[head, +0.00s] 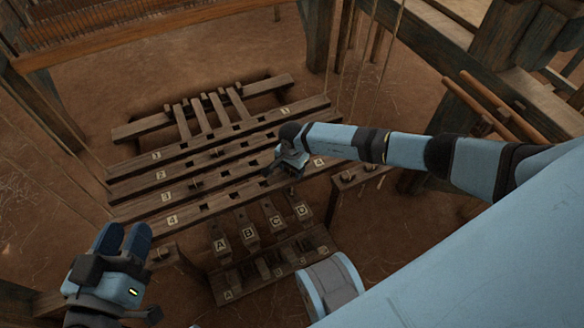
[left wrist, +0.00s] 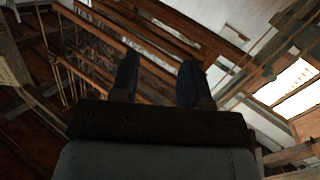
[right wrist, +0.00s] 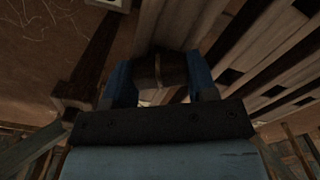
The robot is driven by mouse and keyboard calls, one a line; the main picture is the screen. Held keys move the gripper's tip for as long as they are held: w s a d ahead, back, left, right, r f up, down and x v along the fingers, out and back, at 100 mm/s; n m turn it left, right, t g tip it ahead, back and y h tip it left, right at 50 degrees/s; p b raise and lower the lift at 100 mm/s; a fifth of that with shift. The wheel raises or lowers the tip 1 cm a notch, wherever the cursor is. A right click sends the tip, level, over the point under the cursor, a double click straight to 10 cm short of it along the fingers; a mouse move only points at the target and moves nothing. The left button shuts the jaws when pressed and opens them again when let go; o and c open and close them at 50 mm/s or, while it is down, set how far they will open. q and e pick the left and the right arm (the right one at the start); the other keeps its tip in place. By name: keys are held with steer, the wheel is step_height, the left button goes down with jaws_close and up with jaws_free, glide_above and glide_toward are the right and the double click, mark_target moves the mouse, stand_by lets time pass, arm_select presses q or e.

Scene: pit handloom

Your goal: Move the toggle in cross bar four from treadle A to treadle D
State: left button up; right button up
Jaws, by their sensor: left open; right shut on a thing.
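Cross bar four (head: 222,203) is the wooden bar nearest the lettered treadles, with a 4 at both ends and dark square holes along it. Treadle A (head: 220,245) is the leftmost lettered treadle and treadle D (head: 302,211) the rightmost. My right gripper (head: 284,170) is over the right part of cross bar four, near treadle D's line. In the right wrist view it is shut on a dark brown wooden toggle (right wrist: 160,69), between blue fingers. The toggle's lower end is hidden, so I cannot tell whether it is in a hole. My left gripper (head: 123,240) is open and empty.
Cross bars one (head: 210,138), two (head: 195,162) and three (head: 195,184) lie behind, with toggles in some holes. A lettered rack (head: 268,265) stands in front of the treadles. Loom posts, cords and a small side stand (head: 360,178) are at the right.

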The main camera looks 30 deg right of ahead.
arm_select(q)
steer(key=shift+f, duration=0.15)
arm_select(e)
steer(key=o, duration=1)
arm_select(q)
step_height(320, 180, up, 7)
steer(key=n+t+p, duration=0.1)
steer(key=t+p, duration=0.1)
steer(key=p, duration=0.3)
steer(key=shift+a+t, duration=0.2)
steer(key=shift+t, duration=0.1)
arm_select(e)
step_height(320, 180, up, 14)
steer(key=shift+f, duration=0.1)
